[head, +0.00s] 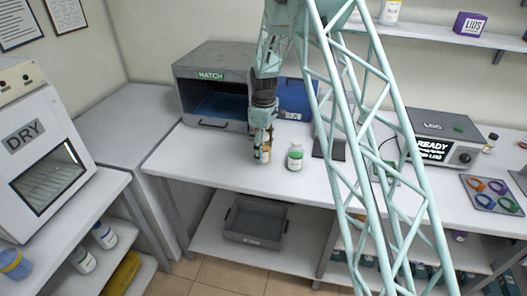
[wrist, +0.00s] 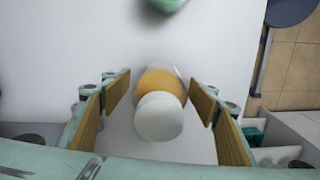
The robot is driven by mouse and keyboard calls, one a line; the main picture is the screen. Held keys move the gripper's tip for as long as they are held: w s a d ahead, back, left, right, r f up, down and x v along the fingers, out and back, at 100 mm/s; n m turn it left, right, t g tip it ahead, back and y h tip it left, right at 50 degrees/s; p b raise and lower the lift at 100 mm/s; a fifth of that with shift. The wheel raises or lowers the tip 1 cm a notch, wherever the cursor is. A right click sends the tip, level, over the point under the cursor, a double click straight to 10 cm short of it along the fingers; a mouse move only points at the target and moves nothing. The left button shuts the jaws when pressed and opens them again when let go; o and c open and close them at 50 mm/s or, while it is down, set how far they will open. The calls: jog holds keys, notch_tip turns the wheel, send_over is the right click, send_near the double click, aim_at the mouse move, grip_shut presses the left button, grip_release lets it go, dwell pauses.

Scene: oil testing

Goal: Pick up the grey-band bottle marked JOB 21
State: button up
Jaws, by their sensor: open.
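In the wrist view, a bottle with a white cap (wrist: 158,118) and amber-yellow contents stands between my gripper's two tan finger pads. The gripper (wrist: 160,90) is open, with a gap visible on both sides of the bottle. In the head view, my gripper (head: 262,152) is down at the table's front, mostly hiding this bottle. No JOB mark or grey band is readable on it. A second bottle with green contents (head: 295,157) stands just to the right; a blurred green part of it shows at the top of the wrist view (wrist: 165,4).
A grey box marked HATCH (head: 212,77) stands behind the gripper. A READY device (head: 440,138) and a tray of coloured rings (head: 491,194) are at right. White bottles (head: 104,235) stand on the left lower shelf by the DRY oven (head: 40,140). A grey bin (head: 254,222) is below.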

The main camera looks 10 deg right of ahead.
jog(key=shift+f, duration=0.5)
jog(key=shift+c, duration=0.5)
jog(key=c, duration=1.1)
